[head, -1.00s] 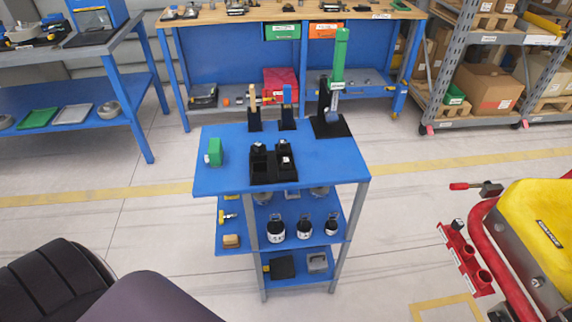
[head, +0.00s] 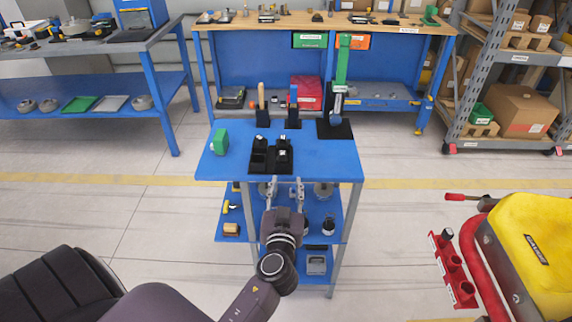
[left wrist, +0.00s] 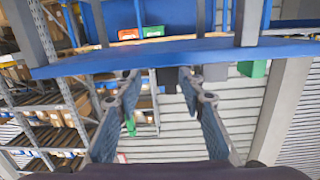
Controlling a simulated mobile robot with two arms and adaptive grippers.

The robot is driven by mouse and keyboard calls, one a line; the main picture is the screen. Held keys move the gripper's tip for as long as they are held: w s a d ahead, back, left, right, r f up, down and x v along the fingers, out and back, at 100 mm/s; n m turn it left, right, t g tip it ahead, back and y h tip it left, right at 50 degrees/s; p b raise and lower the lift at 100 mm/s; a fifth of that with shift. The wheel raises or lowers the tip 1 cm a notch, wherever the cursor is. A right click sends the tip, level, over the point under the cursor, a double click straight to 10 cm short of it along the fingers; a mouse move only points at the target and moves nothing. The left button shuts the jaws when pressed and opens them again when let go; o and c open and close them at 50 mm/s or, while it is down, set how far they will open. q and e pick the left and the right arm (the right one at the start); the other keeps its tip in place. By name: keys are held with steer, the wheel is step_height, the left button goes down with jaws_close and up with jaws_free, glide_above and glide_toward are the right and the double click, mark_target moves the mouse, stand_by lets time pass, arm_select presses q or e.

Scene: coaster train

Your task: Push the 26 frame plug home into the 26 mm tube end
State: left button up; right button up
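My left gripper (head: 285,187) is open and empty at the near edge of the blue cart top (head: 330,165), in front of the black compartment holder (head: 258,168). In the left wrist view its two fingers (left wrist: 160,88) stand apart with nothing between them, near the long blue edge (left wrist: 215,50). Small light-topped parts (head: 282,151) sit in the holder. A green block (head: 220,142) stands on the cart top at the left. I cannot tell which part is the 26 frame plug or the 26 mm tube end. My right gripper is not in view.
A press with a green lever (head: 342,65) on a black base (head: 338,128) stands at the cart's back right. Two upright handled tools (head: 293,105) stand beside it. Lower shelves hold small parts, including a bottle-like item (head: 328,226). The cart top's right front is clear.

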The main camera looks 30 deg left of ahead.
mark_target(282, 158)
arm_select(q)
steer(key=shift+n+y, duration=0.5)
steer(key=shift+y, duration=0.2)
steer(key=a+r, duration=0.1)
steer(key=w+r, duration=0.1)
steer(key=w+a+r+p, duration=0.1)
steer(key=r, duration=0.1)
steer(key=shift+a+r, duration=0.1)
steer(key=shift+a, duration=0.25)
steer(key=p+x, duration=0.1)
steer(key=x, duration=0.3)
steer(key=shift+w, duration=0.1)
steer(key=shift+w+a, duration=0.2)
steer(key=shift+w, duration=0.05)
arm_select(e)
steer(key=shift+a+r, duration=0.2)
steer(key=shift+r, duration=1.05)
arm_select(q)
steer(key=shift+c, duration=0.2)
jaws_close()
